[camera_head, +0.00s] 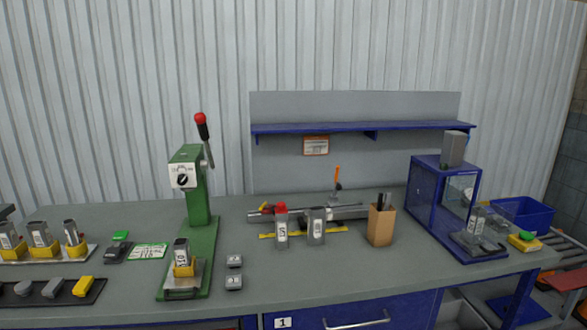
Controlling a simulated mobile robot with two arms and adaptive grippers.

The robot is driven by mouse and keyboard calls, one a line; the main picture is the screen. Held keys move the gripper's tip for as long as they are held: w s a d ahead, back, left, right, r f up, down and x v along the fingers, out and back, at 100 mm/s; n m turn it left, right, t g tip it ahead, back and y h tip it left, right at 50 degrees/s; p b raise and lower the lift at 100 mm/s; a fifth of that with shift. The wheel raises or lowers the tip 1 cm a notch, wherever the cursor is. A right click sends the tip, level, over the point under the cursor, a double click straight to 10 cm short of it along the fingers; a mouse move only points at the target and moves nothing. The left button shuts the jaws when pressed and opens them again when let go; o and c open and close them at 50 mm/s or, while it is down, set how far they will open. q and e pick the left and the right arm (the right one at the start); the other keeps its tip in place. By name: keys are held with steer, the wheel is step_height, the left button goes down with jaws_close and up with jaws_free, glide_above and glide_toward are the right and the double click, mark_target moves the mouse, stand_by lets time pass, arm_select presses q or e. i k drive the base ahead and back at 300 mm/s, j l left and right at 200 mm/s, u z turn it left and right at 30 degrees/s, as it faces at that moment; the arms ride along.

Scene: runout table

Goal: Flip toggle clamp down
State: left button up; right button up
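A small toggle clamp (337,186) with an orange handle stands near the middle of the table, toward the back. Its handle points up, tilted very slightly. The clamp sits at a long grey metal fixture (349,212) that lies across the table. Neither my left gripper nor my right gripper is in view.
A red-capped bottle (281,228), a grey container (317,226) and a brown holder (381,225) stand before the fixture. A green press (197,211) with a raised red-knobbed lever stands left. A blue cabinet (427,201) stands right.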

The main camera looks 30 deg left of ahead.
mark_target(338, 186)
steer(key=i+l+u, duration=0.2)
steer(key=u, duration=0.15)
steer(key=i+l+u, duration=0.65)
steer(key=k+l, duration=0.05)
steer(key=k, duration=0.05)
